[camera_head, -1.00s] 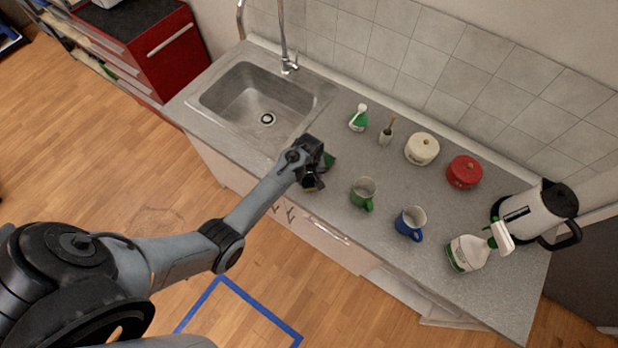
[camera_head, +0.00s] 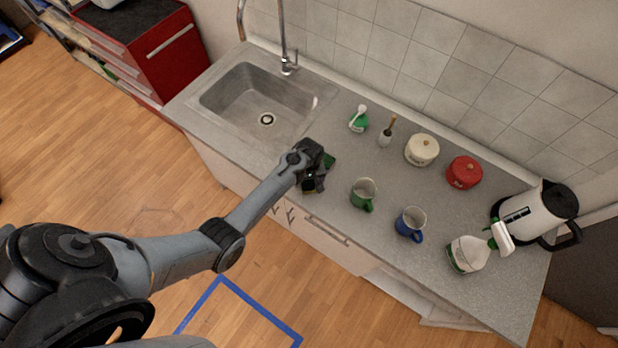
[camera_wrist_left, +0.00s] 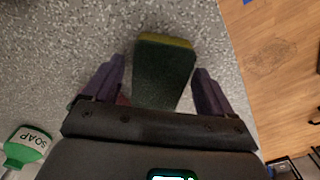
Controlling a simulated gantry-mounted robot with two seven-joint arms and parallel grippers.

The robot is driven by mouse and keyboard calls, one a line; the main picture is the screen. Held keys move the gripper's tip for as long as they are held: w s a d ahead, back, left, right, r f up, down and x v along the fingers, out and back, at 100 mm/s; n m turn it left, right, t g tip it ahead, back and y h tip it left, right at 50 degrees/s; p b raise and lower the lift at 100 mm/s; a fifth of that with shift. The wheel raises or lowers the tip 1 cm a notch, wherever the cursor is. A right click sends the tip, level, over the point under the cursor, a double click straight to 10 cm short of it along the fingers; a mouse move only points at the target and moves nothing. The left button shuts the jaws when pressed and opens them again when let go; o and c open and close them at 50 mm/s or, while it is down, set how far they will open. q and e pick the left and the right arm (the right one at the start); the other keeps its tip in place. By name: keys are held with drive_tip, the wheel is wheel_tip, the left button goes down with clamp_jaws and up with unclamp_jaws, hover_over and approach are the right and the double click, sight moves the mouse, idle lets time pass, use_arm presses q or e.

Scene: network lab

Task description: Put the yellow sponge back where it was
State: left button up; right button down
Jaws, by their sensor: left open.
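The sponge (camera_wrist_left: 165,72), dark green on its broad face with a yellow edge at its far end, shows in the left wrist view over the grey countertop. My left gripper (camera_wrist_left: 158,80) is open, with one finger on each side of the sponge. Small gaps show between the fingers and the sponge. In the head view my left gripper (camera_head: 313,184) is low over the front part of the counter, left of the green mug, and hides most of the sponge. My right gripper is not in view.
The green mug (camera_head: 363,194) and blue mug (camera_head: 410,223) stand to the right. A soap bottle (camera_head: 358,119) and brush (camera_head: 387,131) are behind. A small green item (camera_head: 329,160) shows beside the gripper. The sink (camera_head: 257,100) is left; the counter's front edge is close.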

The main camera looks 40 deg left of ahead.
sight(309, 181)
use_arm(q)
wheel_tip(309, 181, up, 12)
drive_tip(key=s+d+r+m+t, duration=0.1)
drive_tip(key=s+d+r+m, duration=0.1)
drive_tip(key=s, duration=0.5)
drive_tip(key=s+d+r+m+t, duration=0.1)
drive_tip(key=s+d+r+m, duration=0.2)
drive_tip(key=s+m, duration=0.3)
drive_tip(key=s+d+r+m+t, duration=0.1)
drive_tip(key=s+d+r+m, duration=0.2)
drive_tip(key=s, duration=0.7)
drive_tip(key=shift+d+r+m+t, duration=0.15)
drive_tip(key=shift+d+m+t, duration=0.15)
drive_tip(key=shift+d+m, duration=0.5)
drive_tip(key=shift+s+d, duration=0.1)
